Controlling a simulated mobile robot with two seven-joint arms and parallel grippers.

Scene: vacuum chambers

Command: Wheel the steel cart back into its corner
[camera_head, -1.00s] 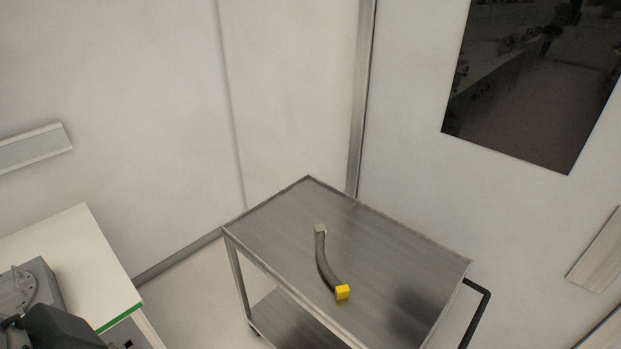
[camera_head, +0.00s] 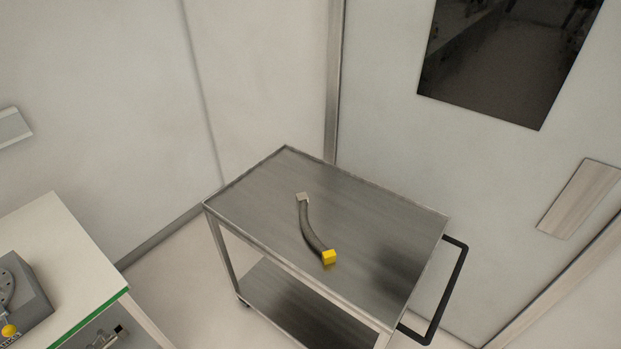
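The steel cart (camera_head: 375,215) stands on the floor near a wall corner, in the middle of the head view. It has a flat top tray, a lower shelf (camera_head: 285,300) and a black handle (camera_head: 452,290) on its right side. A curved grey hose (camera_head: 308,228) lies on the top tray, with a pale block at its far end and a yellow block (camera_head: 329,257) at its near end. Neither of my grippers is in view, and no hand is seen on the handle. The cart's lower right part is cut off by the frame edge.
A white bench (camera_head: 62,240) with a green edge strip stands at the lower left, with grey equipment (camera_head: 22,300) on it. Walls close off the back. A dark window (camera_head: 505,60) and a pale plate (camera_head: 580,198) are on the right. Floor (camera_head: 170,265) shows between bench and cart.

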